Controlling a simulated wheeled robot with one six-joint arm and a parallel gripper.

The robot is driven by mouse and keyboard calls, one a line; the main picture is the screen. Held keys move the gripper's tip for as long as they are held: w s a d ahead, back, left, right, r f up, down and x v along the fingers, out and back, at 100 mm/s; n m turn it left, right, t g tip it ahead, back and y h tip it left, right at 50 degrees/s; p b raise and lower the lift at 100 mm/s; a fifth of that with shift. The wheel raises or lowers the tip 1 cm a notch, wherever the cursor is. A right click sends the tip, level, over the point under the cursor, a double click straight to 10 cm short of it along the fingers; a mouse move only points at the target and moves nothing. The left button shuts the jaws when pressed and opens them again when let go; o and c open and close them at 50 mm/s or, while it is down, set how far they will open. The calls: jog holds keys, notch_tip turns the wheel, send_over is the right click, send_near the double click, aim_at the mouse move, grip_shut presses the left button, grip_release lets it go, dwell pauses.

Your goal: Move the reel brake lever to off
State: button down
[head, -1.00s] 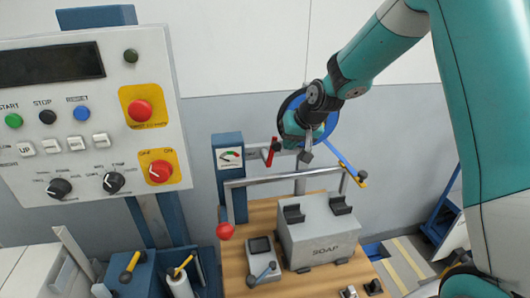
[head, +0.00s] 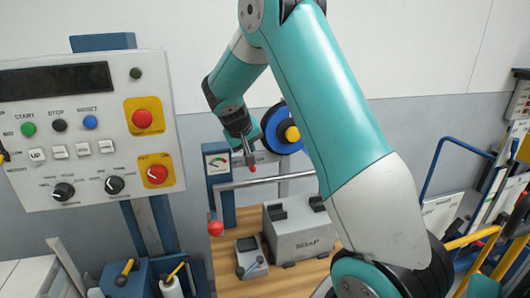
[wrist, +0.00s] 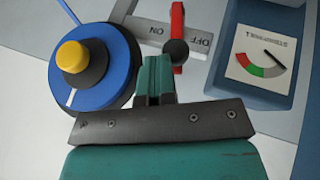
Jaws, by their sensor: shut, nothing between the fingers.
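The red reel brake lever (wrist: 177,20) shows in the wrist view with a dark round knob or pivot (wrist: 176,52) on it. It stands across a grey plate (wrist: 200,62) between the words ON and OFF, upright in that picture. My gripper (wrist: 155,64) is shut and empty, its fingertips just beside the lever on the ON side. I cannot tell whether they touch it. In the head view my gripper (head: 249,157) covers most of the lever, and only a red bit (head: 252,168) shows below it. The blue reel (wrist: 98,98) with a yellow hub (wrist: 72,56) is beside the gripper.
A gauge (head: 216,160) on a blue post stands left of the lever. A metal rail (head: 270,180) with a red ball (head: 215,228) runs below, above a grey SOAP box (head: 298,232). A control panel (head: 85,130) stands at the left. A trolley (head: 470,220) is at the right.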

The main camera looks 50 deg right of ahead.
jog(key=shift+w+a+r+p, duration=0.15)
jog(key=shift+w+r+p, duration=0.1)
jog(key=shift+r+p, duration=0.45)
jog(key=shift+r, duration=0.1)
jog(key=s+a+r+b, duration=0.1)
jog(key=s+r, duration=0.3)
jog(key=r, duration=0.7)
jog(key=shift+s+a+b, duration=0.25)
jog(key=shift+a+b, duration=0.05)
jog(key=shift+a, duration=0.55)
